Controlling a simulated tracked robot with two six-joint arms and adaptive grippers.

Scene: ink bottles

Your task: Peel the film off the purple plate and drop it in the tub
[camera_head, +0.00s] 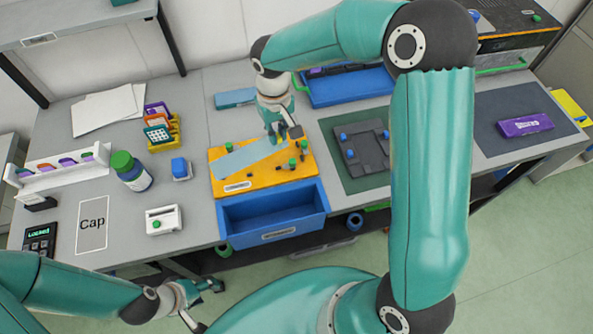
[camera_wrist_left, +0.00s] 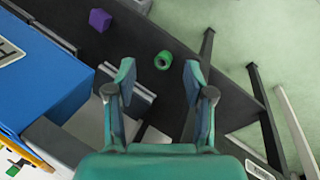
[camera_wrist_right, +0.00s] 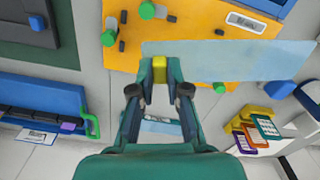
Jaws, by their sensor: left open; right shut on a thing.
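A light-blue film sheet (camera_head: 247,159) stretches slantwise above the orange board (camera_head: 222,189); it also shows in the right wrist view (camera_wrist_right: 235,62). My right gripper (camera_head: 284,137) is shut on a small yellow tab (camera_wrist_right: 159,69) at one end of the film. I cannot tell whether the film touches the board. A blue open tub (camera_head: 316,197) with a label is directly in front of the board and looks empty. A flat purple piece (camera_head: 525,126) with a label lies on the dark mat at the right. My left gripper (camera_wrist_left: 159,82) is open and empty, low at the front left.
Green knobs and dark pegs stand on the board. A green-capped bottle (camera_head: 131,172) and a white rack (camera_head: 62,168) are at the left. A dark fixture (camera_head: 362,151) stands on a green mat at the right. A blue tray (camera_head: 350,88) is behind.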

